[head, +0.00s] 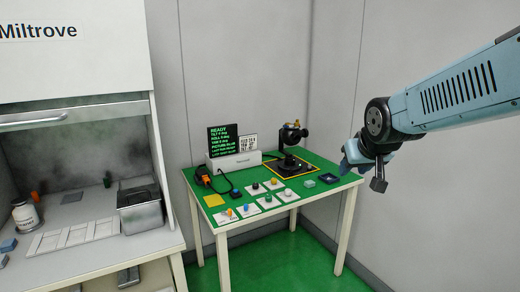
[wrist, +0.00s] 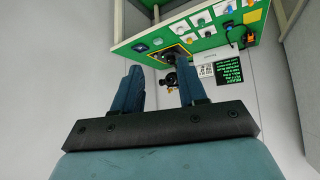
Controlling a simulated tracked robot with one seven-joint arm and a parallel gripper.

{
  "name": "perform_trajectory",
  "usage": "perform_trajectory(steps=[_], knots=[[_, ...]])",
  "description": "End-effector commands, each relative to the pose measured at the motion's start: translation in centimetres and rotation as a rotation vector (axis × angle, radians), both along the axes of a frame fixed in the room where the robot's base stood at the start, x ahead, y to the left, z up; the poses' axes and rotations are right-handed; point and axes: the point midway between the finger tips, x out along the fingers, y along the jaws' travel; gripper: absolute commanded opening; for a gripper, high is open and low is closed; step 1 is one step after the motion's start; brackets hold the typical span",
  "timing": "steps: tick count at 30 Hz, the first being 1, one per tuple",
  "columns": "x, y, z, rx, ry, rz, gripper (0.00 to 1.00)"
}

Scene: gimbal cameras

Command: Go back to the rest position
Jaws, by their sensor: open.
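My gripper (head: 366,165) hangs in the air at the right of the head view, in front of the wall and above the right side of the green table (head: 327,199). In the wrist view my gripper (wrist: 157,88) has its two blue fingers apart, with nothing held between them. The table shows upside down beyond the fingers. A black gimbal camera (head: 291,133) stands at the back of the table on a dark square with a yellow outline. In the wrist view it is partly hidden behind a finger.
A display (head: 223,139) with green text stands at the table's back left. Several white cards with coloured knobs, a yellow square (head: 214,200) and a dark pad (head: 329,178) lie on the table. A hood with a metal bin (head: 140,208) and a jar (head: 25,217) is at the left.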

Motion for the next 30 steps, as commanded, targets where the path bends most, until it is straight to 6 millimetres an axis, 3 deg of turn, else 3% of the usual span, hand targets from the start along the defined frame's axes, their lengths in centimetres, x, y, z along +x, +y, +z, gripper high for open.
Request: perform_trajectory(steps=[9,15,20,30], knots=[[-10.8,-0.7,1.1,0.027,0.149,-0.052,0.42],[-15.2,-0.5,1.0,0.039,0.217,-0.062,0.42],[-16.5,-0.3,0.9,0.042,0.238,-0.065,0.42],[-16.5,-0.3,0.9,0.042,0.239,-0.065,0.42]])
